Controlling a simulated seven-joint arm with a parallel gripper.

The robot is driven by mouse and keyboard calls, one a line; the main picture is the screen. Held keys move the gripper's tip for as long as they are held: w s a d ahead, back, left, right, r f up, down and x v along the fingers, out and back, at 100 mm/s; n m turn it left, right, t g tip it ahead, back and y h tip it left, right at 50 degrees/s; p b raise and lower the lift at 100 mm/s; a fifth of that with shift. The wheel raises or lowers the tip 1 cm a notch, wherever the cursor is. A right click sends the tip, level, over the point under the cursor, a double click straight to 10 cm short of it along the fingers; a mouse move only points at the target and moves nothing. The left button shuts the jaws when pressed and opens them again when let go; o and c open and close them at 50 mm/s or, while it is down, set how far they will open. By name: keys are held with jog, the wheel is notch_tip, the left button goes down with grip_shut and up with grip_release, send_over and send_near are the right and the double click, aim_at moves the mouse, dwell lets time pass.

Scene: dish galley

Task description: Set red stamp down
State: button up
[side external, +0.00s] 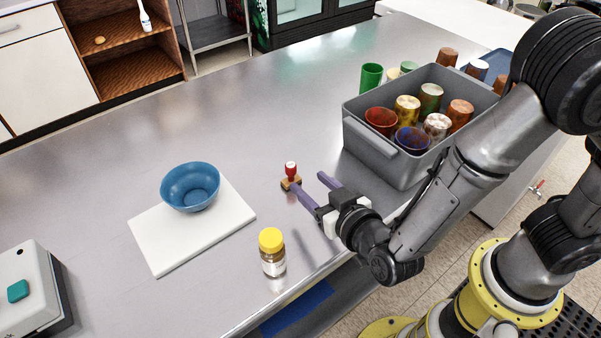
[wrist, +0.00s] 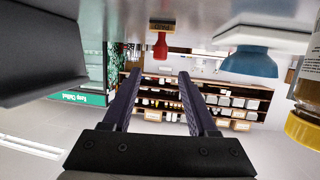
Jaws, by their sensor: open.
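The red stamp (side external: 291,169) stands upright on the metal counter, its red handle up and its wooden base down. My gripper (side external: 308,182) is low over the counter with its two fingers spread and nothing between them. In the side view one fingertip overlaps the stamp's base; I cannot tell there whether they touch. In the wrist view, which is upside down, the stamp (wrist: 160,46) shows past the open fingertips (wrist: 160,75), apart from them.
A blue bowl (side external: 190,187) sits on a white board (side external: 156,245) to the left. A yellow-capped jar (side external: 272,254) stands near the front edge. A grey bin (side external: 386,163) of several cups is at the right. The counter behind the stamp is clear.

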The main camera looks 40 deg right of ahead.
jog(key=shift+v, duration=1.3)
jog(key=w+r+g+y, duration=0.3)
jog(key=r+y, duration=0.1)
jog(key=r, duration=0.2)
jog(key=s+d+r+n+g+y, duration=0.1)
jog(key=s+d+r+g+y, duration=0.1)
jog(key=s+d+r, duration=0.3)
jog(key=s+d+r+g+h, duration=0.1)
jog(key=s+d+g+h, duration=0.2)
jog(key=s+d, duration=1.1)
jog(key=shift+s+d+r+n+g+h, duration=0.15)
jog(key=shift+d+r+n+g+h, duration=0.25)
jog(key=shift+d, duration=0.45)
